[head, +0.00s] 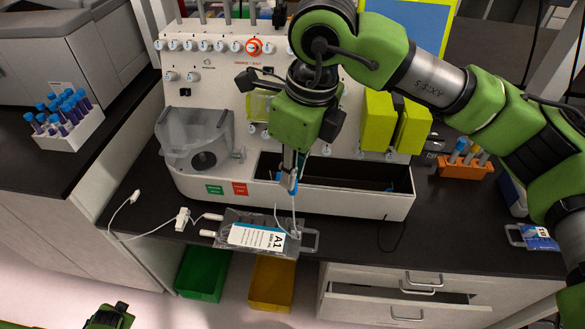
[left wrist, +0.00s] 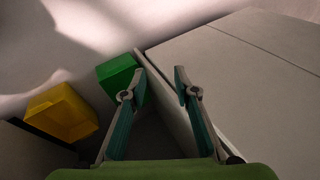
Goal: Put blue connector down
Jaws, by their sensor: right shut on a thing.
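My right gripper (head: 289,187) points down in front of the white cell processor (head: 320,90), above the front part of the counter. It is shut on a small blue connector (head: 292,190), largely hidden by the fingers. A thin white tube (head: 294,216) runs down from it toward a clear bag pack (head: 268,236) with a white label marked A1, lying at the counter's front edge. My left gripper (head: 109,318) is low at the bottom left; in the left wrist view (left wrist: 160,85) its fingers are spread apart and empty.
A white tube line with a clamp (head: 182,219) lies left of the bag. A green bin (head: 203,273) and a yellow bin (head: 271,282) stand below the counter. An orange rack (head: 465,167) is at the right. The counter's right front is mostly clear.

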